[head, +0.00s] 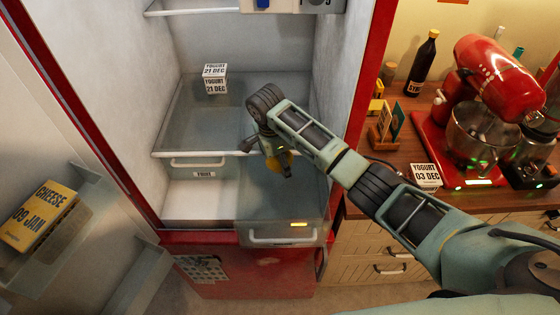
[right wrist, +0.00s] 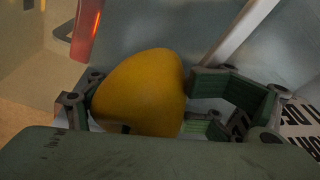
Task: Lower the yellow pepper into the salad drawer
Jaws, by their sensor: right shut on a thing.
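The yellow pepper (head: 286,160) is held by my right gripper (head: 277,155), above the pulled-out drawer (head: 262,232) at the lower right of the open fridge. In the right wrist view the pepper (right wrist: 140,90) sits between the green-padded fingers of my right gripper (right wrist: 140,105). The drawer has clear sides and a white handle; its label cannot be read. My arm hides part of the drawer, so I cannot tell how far the pepper is from its floor. My left gripper is not in view.
A drawer labelled FRUIT (head: 204,174) is left of it, pushed in. A cheese box (head: 40,216) sits in the door at left. The counter at right holds a red mixer (head: 495,75) and another yogurt box (head: 425,177).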

